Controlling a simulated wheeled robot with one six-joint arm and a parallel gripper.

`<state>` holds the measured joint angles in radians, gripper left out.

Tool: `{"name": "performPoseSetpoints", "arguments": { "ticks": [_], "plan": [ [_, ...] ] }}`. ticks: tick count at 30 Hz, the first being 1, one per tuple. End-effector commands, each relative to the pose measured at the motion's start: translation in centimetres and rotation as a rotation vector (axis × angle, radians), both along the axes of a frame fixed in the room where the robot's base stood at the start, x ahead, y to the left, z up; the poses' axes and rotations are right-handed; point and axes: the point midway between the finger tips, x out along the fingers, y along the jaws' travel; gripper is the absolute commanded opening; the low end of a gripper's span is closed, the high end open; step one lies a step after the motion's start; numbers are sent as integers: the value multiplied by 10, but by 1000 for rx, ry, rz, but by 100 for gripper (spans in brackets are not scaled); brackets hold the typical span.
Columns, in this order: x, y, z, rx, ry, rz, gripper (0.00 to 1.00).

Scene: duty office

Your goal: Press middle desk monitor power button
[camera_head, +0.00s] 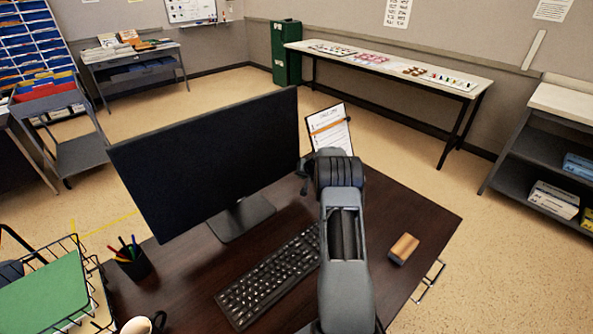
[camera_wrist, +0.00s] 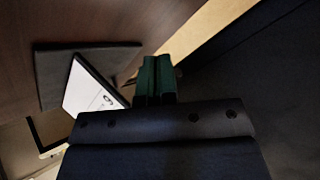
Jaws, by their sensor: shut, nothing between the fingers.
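The monitor (camera_head: 205,160) stands on the dark brown desk (camera_head: 425,215), its black screen facing me. I cannot make out a power button in either view. In the wrist view my gripper (camera_wrist: 158,66) is shut and empty, its two green fingers together. In the head view my arm reaches over the desk to the monitor's right edge, and the fingertips are hidden or too small to tell. A large dark surface (camera_wrist: 265,85) fills the right of the wrist view close to the fingers; I cannot tell whether they touch it.
A keyboard (camera_head: 268,287) lies before the monitor. A clipboard (camera_head: 330,128) is behind my arm, a wooden-topped block (camera_head: 404,248) right of it. A pen cup (camera_head: 133,262), mug (camera_head: 140,325) and wire tray (camera_head: 98,290) are at the left. The desk's right side is mostly clear.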

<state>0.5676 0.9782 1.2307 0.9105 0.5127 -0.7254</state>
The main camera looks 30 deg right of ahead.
Motion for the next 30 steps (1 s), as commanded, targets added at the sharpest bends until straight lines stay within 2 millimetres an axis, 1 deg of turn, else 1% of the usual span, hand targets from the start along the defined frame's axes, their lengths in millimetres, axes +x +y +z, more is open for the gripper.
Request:
{"name": "performPoseSetpoints", "arguments": {
  "ticks": [17,25,30],
  "plan": [
    [1,0,0,0,0,0,0],
    [8,1,-1,-1,-1,0,0],
    [9,1,0,0,0,0,0]
  ]
}}
